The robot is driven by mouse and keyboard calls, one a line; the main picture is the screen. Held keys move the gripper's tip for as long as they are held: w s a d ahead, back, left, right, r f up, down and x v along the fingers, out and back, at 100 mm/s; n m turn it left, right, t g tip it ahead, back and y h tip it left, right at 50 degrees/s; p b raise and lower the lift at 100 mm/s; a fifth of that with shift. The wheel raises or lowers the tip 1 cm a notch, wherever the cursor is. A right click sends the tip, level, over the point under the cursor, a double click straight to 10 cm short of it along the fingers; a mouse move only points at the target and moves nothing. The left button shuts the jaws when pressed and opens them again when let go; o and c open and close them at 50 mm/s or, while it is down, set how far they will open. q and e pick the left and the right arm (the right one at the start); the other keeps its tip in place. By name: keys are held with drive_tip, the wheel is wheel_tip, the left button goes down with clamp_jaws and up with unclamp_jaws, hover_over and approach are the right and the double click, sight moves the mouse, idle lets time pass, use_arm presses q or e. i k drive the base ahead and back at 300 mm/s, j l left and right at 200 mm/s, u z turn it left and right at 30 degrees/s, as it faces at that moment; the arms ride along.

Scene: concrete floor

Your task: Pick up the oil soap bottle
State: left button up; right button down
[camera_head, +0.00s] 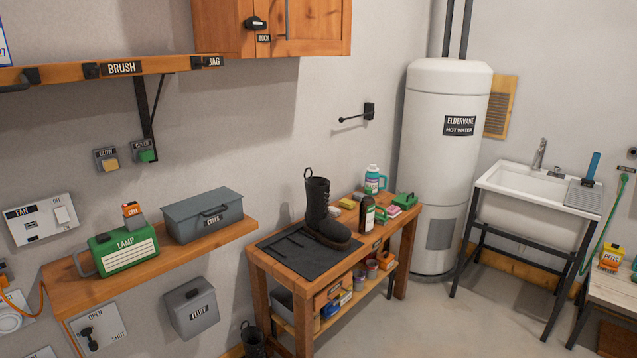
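Two bottles stand upright on the wooden bench (287,261) in the middle of the view. One is a dark bottle (367,216) with a pale band, near the bench's front edge, just right of a black boot (322,210). The other is a teal and white bottle (372,181) with a handle, further back by the wall. Their labels are too small to read, so I cannot tell which is the oil soap bottle. Neither of my grippers is in view.
Sponges, a red-pink item and a green item (405,200) crowd the bench around the bottles. A dark mat (290,258) lies under the boot. A water heater (440,170) and sink (535,190) stand right. The concrete floor (440,320) before the bench looks clear.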

sight(366, 211)
drive_tip(key=i+l+u, duration=0.35)
drive_tip(key=l, duration=0.2)
drive_tip(key=i+l+u, duration=0.2)
drive_tip(key=l, duration=0.15)
drive_tip(key=i+l+u, duration=0.2)
drive_tip(key=l, duration=0.15)
drive_tip(key=k+j, duration=0.05)
